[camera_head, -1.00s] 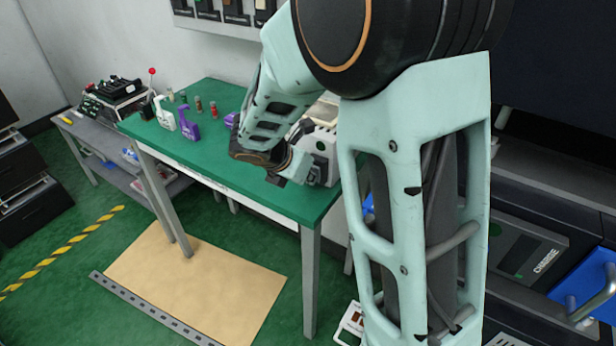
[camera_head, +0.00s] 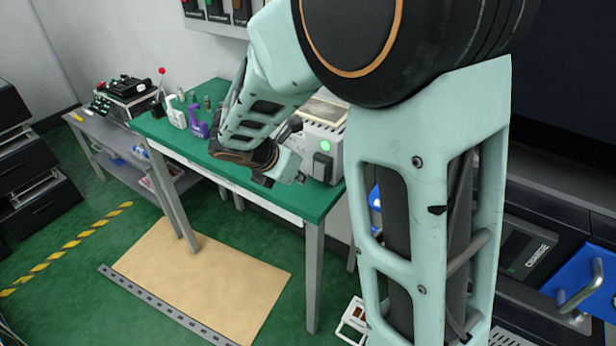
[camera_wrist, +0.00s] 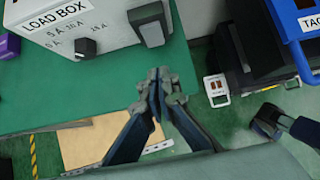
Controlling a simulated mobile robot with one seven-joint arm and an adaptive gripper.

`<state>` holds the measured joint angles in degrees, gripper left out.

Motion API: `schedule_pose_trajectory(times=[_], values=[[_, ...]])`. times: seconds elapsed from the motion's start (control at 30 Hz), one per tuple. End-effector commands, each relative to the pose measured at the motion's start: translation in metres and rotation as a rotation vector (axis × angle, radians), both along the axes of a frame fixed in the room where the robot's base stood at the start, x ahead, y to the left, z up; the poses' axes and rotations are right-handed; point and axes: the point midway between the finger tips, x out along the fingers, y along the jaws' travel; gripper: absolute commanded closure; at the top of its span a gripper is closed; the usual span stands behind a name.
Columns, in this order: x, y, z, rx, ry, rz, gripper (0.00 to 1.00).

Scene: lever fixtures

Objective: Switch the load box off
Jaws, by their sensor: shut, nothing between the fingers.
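The load box (camera_head: 336,137) is a pale box on the green table, partly hidden behind my arm in the head view. A round green lamp (camera_head: 326,146) glows on its front, above a dark switch handle (camera_head: 322,167). In the wrist view, the load box (camera_wrist: 50,45) shows its "LOAD BOX" label, a black knob (camera_wrist: 86,47) and the dark switch handle (camera_wrist: 150,25) at its right end. My gripper (camera_wrist: 158,82) is shut and empty, below the handle in the picture and apart from it. It also shows in the head view (camera_head: 263,181), in front of the box.
A grey bench (camera_head: 95,135) stands beyond. In the wrist view, a black unit with a blue panel (camera_wrist: 295,22) stands at right, past a floor gap.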

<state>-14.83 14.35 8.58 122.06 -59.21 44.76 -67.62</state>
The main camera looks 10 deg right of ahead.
Motion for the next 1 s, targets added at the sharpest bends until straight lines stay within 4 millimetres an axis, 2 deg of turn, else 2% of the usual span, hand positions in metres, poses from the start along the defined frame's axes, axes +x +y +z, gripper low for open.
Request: schedule_pose_trajectory(times=[0.03, 0.2, 0.4, 0.83, 1.0], values=[[-0.005, 0.006, 0.013, 0.002, -0.003, 0.000, 1.00], [-0.020, 0.020, 0.038, 0.001, -0.001, 0.000, 1.00], [-0.030, 0.029, 0.053, -0.001, 0.001, -0.001, 1.00], [-0.032, 0.031, 0.054, -0.004, 0.005, 0.001, 1.00], [-0.037, 0.031, 0.039, -0.080, 0.062, 0.049, 1.00]])
